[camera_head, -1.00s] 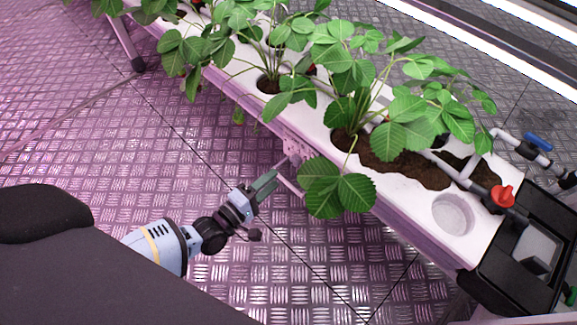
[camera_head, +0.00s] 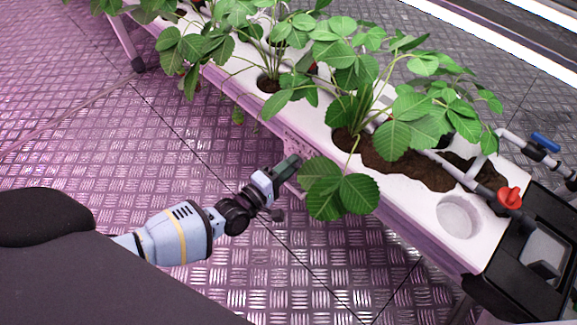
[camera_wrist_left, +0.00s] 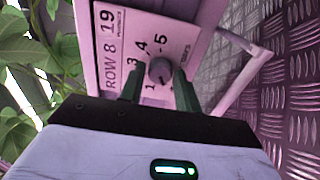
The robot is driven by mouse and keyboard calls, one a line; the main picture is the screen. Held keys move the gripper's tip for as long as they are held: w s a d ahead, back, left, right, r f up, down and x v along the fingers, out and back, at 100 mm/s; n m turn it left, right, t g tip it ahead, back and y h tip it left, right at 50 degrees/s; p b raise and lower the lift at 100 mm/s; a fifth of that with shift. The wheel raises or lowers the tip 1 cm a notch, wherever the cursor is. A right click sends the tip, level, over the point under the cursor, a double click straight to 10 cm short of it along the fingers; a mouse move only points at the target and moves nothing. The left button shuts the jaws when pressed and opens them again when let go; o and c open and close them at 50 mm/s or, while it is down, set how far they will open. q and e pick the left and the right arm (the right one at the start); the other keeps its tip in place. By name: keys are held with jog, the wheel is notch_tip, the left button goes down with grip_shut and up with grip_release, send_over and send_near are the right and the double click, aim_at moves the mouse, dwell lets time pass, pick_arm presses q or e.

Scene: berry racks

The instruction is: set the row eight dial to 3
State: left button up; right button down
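The row eight dial (camera_wrist_left: 160,71) is a small dark round knob on a pale pink plate (camera_wrist_left: 117,22) marked ROW 8 and 19. Printed numbers 1, 3, 4 and 5 show around it; I cannot tell where the knob points. My left gripper (camera_wrist_left: 158,88) has its two dark fingers apart, one on each side of the knob; whether they touch it is unclear. In the head view, my left gripper (camera_head: 287,167) is at the near side of the rack, and the dial is hidden there. My right gripper is not in view.
The long white planter rack (camera_head: 400,207) runs diagonally, with leafy plants (camera_head: 395,125) overhanging its near edge beside my gripper. A red valve (camera_head: 509,198) and a black box (camera_head: 535,250) are at its right end. The metal plate floor (camera_head: 170,150) is clear on the near side.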

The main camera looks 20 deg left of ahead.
pick_arm(q)
jog(key=c, duration=0.5)
jog(key=shift+c, duration=0.5)
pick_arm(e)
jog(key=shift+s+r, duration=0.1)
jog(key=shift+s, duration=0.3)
pick_arm(q)
jog(key=shift+m, duration=0.4)
jog(key=shift+m+p, duration=1.5)
jog(key=shift+m, duration=9.9)
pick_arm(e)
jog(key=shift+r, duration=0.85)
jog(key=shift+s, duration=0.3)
